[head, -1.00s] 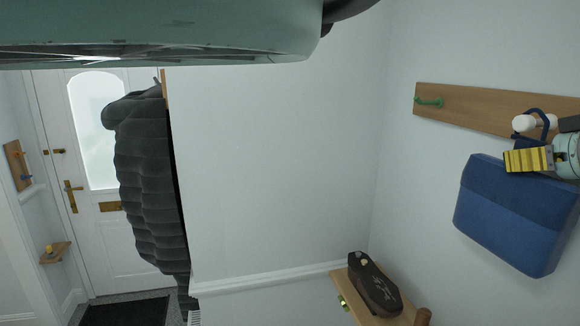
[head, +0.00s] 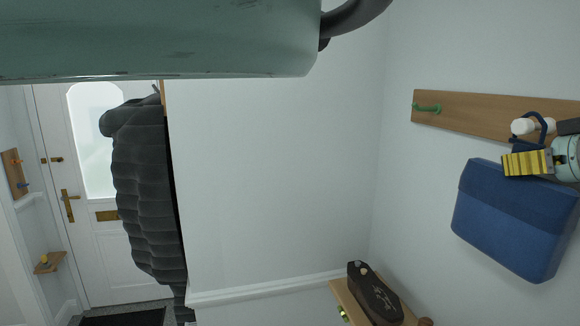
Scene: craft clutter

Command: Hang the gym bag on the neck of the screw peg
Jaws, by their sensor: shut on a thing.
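The blue gym bag (head: 510,218) hangs tilted at the right of the head view, below a wooden wall rail. Its dark blue loop (head: 538,116) rises above my gripper and shows around or beside a white peg (head: 523,126); I cannot tell which. My gripper (head: 524,163), with yellow ribbed fingers, is shut at the top of the bag, by the loop. The wooden rail (head: 459,114) also bears a green peg (head: 427,108) at its left end. I cannot tell which of these is the screw peg. My gripper hides part of the loop and the bag's top edge.
A wooden shelf (head: 350,302) below carries a dark case (head: 374,292). A dark puffer coat (head: 147,190) hangs at the left, near the white door (head: 95,210). The wall between coat and rail is bare.

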